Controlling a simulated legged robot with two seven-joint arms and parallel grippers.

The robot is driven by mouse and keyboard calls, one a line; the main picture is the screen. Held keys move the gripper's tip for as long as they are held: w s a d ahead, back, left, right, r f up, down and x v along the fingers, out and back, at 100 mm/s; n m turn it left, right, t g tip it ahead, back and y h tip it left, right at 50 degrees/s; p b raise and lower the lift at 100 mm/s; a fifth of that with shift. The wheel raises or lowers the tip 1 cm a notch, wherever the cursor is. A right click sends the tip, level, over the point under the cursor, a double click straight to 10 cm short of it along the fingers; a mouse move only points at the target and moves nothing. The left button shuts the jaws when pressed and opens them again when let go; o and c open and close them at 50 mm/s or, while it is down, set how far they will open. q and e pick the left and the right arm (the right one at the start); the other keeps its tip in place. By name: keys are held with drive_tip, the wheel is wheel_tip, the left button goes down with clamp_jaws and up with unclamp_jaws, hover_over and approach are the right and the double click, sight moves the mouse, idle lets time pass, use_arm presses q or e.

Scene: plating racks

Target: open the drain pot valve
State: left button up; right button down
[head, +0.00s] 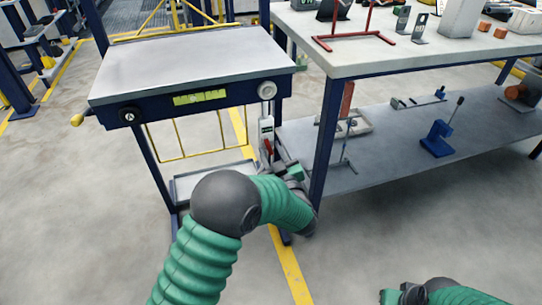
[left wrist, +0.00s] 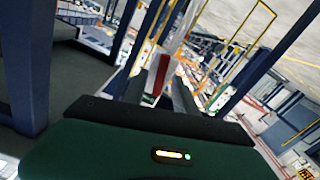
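The drain pot (head: 267,128) is a slim pale upright body at the right front corner of the grey-topped cart. Its red valve handle (head: 268,146) hangs low on it. The red handle also shows in the left wrist view (left wrist: 161,76), upright in the picture. My left gripper (head: 277,161) is just below and beside the handle. In the left wrist view its dark fingers (left wrist: 158,92) stand apart, with the red handle between or just beyond them; contact cannot be told. My right arm shows only at the bottom edge, and its fingers are not visible.
The cart (head: 195,55) has a dark blue frame and a lower tray (head: 190,187). A workbench (head: 420,52) stands close on the right, its blue leg (head: 325,140) near my left gripper. A blue press (head: 438,138) stands on its lower shelf. The floor in front is clear.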

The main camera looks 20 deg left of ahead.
use_arm(q)
drive_tip(key=shift+a+r, duration=0.1)
drive_tip(key=shift+c, duration=0.2)
clamp_jaws()
